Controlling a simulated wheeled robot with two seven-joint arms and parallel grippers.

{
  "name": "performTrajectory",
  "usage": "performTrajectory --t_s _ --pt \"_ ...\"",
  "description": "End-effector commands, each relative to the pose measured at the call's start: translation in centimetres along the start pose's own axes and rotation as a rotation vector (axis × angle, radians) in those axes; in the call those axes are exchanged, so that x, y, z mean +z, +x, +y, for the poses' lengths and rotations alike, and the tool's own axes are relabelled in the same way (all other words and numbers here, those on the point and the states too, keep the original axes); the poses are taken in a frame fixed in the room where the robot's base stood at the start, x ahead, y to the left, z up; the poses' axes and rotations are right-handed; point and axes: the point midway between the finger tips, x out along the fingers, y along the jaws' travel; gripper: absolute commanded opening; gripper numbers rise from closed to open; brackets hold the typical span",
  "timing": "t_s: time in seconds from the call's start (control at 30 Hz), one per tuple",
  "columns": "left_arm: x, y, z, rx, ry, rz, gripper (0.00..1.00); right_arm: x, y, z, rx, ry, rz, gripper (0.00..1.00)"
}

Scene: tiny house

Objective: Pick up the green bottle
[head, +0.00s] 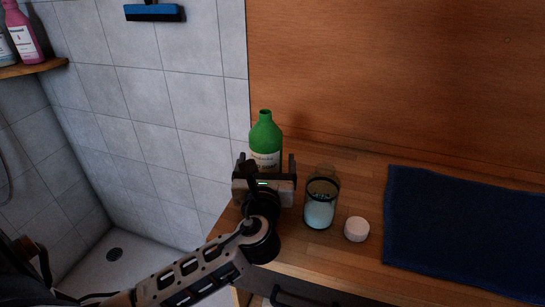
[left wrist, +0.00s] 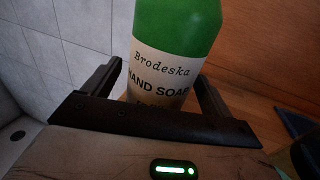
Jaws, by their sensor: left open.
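The green bottle (head: 265,137) stands upright on the wooden counter, near its left edge and close to the wooden back panel. Its white label reads "Brodeska HAND SOAP" in the left wrist view, where the bottle (left wrist: 178,30) fills the middle. My left gripper (head: 265,167) is in front of the bottle and hides its lower part. In the left wrist view the fingers of the open gripper (left wrist: 155,85) are on either side of the bottle, with a gap visible at the left finger. My right gripper is not in view.
A glass jar (head: 320,205) with pale contents stands close to the right of my left gripper. A small white round item (head: 357,229) and a dark blue towel (head: 460,232) lie further right on the counter (head: 330,262). A tiled wall (head: 160,110) is at left.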

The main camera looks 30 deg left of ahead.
Motion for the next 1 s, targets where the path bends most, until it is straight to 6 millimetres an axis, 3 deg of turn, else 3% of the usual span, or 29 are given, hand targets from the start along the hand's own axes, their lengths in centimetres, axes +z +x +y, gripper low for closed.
performTrajectory --t_s 0.23,0.4,0.47,1.0 --pt "0.08 0.09 0.06 0.0 0.0 0.0 0.85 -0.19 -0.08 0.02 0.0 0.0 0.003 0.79" --pt "0.05 0.08 0.06 0.0 0.0 0.0 0.38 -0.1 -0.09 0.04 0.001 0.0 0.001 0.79" --pt "0.04 0.07 0.05 0.0 0.0 0.001 0.24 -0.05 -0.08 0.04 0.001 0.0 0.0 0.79" --pt "0.89 0.09 0.04 0.001 -0.002 -0.004 0.24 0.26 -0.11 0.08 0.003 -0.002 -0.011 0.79"
